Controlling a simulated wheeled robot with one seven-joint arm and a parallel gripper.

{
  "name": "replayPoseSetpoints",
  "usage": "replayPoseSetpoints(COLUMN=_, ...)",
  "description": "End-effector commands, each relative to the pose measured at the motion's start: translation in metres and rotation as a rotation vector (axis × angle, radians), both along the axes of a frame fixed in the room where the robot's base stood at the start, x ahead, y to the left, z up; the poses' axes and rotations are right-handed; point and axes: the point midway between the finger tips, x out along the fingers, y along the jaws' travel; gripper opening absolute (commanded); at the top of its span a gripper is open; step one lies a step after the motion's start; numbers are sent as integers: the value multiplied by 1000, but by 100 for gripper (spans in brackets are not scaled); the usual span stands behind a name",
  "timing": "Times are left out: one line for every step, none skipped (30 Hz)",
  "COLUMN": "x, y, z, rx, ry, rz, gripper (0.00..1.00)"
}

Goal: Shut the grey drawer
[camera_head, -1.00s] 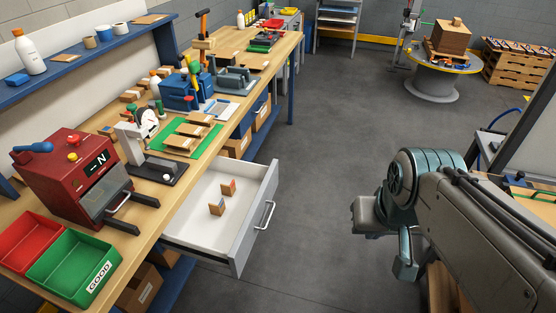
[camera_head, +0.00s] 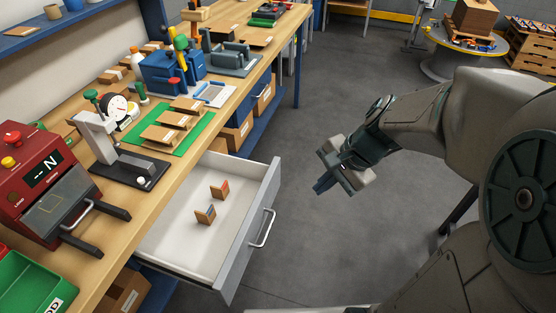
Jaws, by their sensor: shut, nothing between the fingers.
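The grey drawer (camera_head: 256,232) stands pulled out from under the wooden workbench, left of the picture's middle. Its front panel faces right and carries a silver bar handle (camera_head: 264,228). Inside the pale tray lie two small wooden blocks, one with a reddish face (camera_head: 220,189) and one with a dark face (camera_head: 206,214). My gripper (camera_head: 321,187) is to the right of the drawer front, over the floor, apart from the handle. Its fingers point left and downward, are together and hold nothing.
The workbench (camera_head: 165,192) holds a red press (camera_head: 45,185), a dial gauge stand (camera_head: 120,150) and a green mat (camera_head: 180,135) with wooden pieces. Grey floor (camera_head: 320,110) is free between the bench and my arm. A round table (camera_head: 455,60) stands far right.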

Motion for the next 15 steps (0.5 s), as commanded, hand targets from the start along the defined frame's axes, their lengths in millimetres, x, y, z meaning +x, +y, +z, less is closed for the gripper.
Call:
replayPoseSetpoints(x=14, y=0, z=-33, rx=63, ry=62, rz=-107, gripper=0)
replayPoseSetpoints(x=21, y=1, z=-43, rx=101, ry=96, rz=-173, gripper=0)
replayPoseSetpoints(x=32, y=1, z=-57, rx=150, ry=138, rz=-259, gripper=0)
replayPoseSetpoints(x=40, y=0, z=-68, rx=184, ry=170, rz=-321, gripper=0)
replayPoseSetpoints(x=47, y=-1, z=-78, rx=217, ry=202, rz=-383, gripper=0)
replayPoseSetpoints(x=57, y=-2, z=-91, rx=259, ry=240, rz=-459, gripper=0)
replayPoseSetpoints(x=63, y=-3, z=-100, rx=287, ry=268, rz=-513, gripper=0)
replayPoseSetpoints(x=69, y=-4, z=-108, rx=314, ry=293, rz=-563, gripper=0)
replayPoseSetpoints(x=77, y=-7, z=-119, rx=346, ry=324, rz=-626, gripper=0)
replayPoseSetpoints(x=82, y=-8, z=-125, rx=367, ry=344, rz=-667, gripper=0)
replayPoseSetpoints(x=87, y=-10, z=-131, rx=386, ry=362, rz=-704, gripper=0)
replayPoseSetpoints(x=92, y=-11, z=-138, rx=408, ry=383, rz=-747, gripper=0)
replayPoseSetpoints(x=96, y=-13, z=-142, rx=422, ry=396, rz=-775, gripper=0)
replayPoseSetpoints(x=98, y=-14, z=-146, rx=433, ry=407, rz=-797, gripper=0)
replayPoseSetpoints(x=101, y=-15, z=-149, rx=446, ry=418, rz=-821, gripper=0)
